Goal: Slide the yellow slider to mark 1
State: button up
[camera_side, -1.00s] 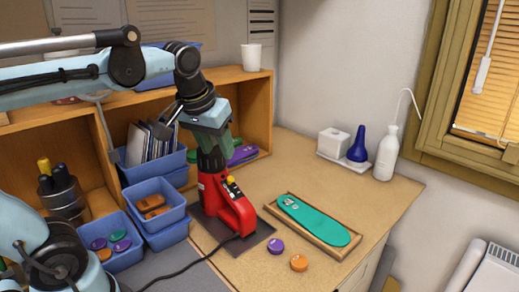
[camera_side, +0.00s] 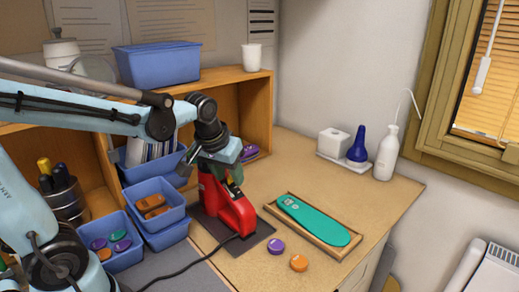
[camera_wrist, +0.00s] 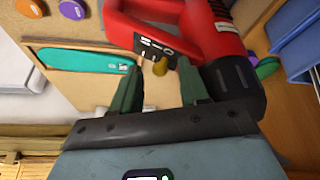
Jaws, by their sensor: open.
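The yellow slider (camera_wrist: 160,67) is a small knob on a dark marked panel (camera_wrist: 155,48) of the red heat tool (camera_side: 232,210). The tool stands on a dark mat (camera_side: 253,236) on the bench. In the wrist view the slider shows between the fingertips of my gripper (camera_wrist: 160,75), which are spread apart on either side of it. I cannot tell whether a finger touches it. In the side view my gripper (camera_side: 228,170) is low over the top of the tool and largely hides the slider. The mark numbers are too small to read.
A teal insole (camera_side: 315,219) lies in a wooden tray (camera_side: 340,252) to the right. A purple disc (camera_side: 276,246) and an orange disc (camera_side: 299,263) lie in front. Blue bins (camera_side: 160,205) stand left of the tool. A cable (camera_side: 190,261) crosses the bench front.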

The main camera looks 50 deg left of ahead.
grip_shut()
dwell(0.3)
jog(key=shift+d+f, duration=0.35)
jog(key=shift+d, duration=0.4)
grip_release()
jog(key=shift+r, duration=0.1)
jog(key=v, duration=1.2)
jog(key=shift+a, duration=0.1)
